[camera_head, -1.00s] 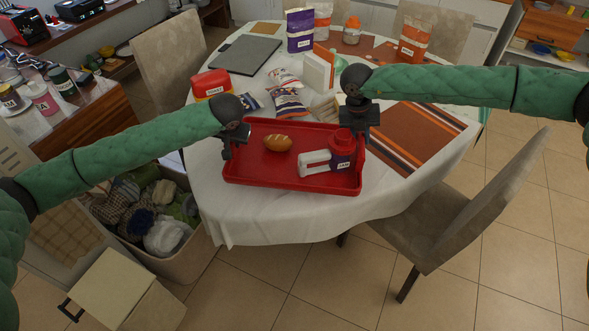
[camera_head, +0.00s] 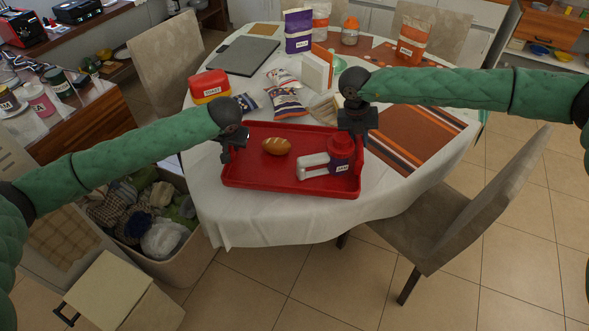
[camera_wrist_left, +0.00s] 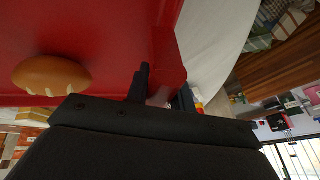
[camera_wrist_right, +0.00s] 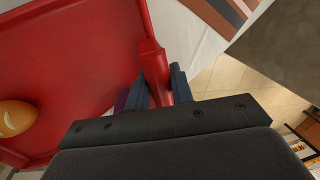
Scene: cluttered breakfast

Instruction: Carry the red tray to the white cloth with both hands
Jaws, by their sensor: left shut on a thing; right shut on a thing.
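The red tray (camera_head: 255,177) is at the near edge of the round table in the head view. It carries a bread roll (camera_head: 277,146) and a jar labelled jam (camera_head: 341,155) with a red lid and a pale handle-like part. My left gripper (camera_head: 228,154) is shut on the tray's left rim. My right gripper (camera_head: 357,133) is shut on its right rim. The tray's rim shows between the fingers in the right wrist view (camera_wrist_right: 158,75). The white cloth (camera_head: 255,222) covers the table under and around the tray. Whether the tray touches the cloth cannot be told.
An orange striped mat (camera_head: 410,135) lies right of the tray. Snack bags (camera_head: 286,98), a red and yellow box (camera_head: 209,87) and a grey board (camera_head: 243,55) lie behind it. A chair (camera_head: 465,215) stands at the right, a laundry bin (camera_head: 165,225) at the left.

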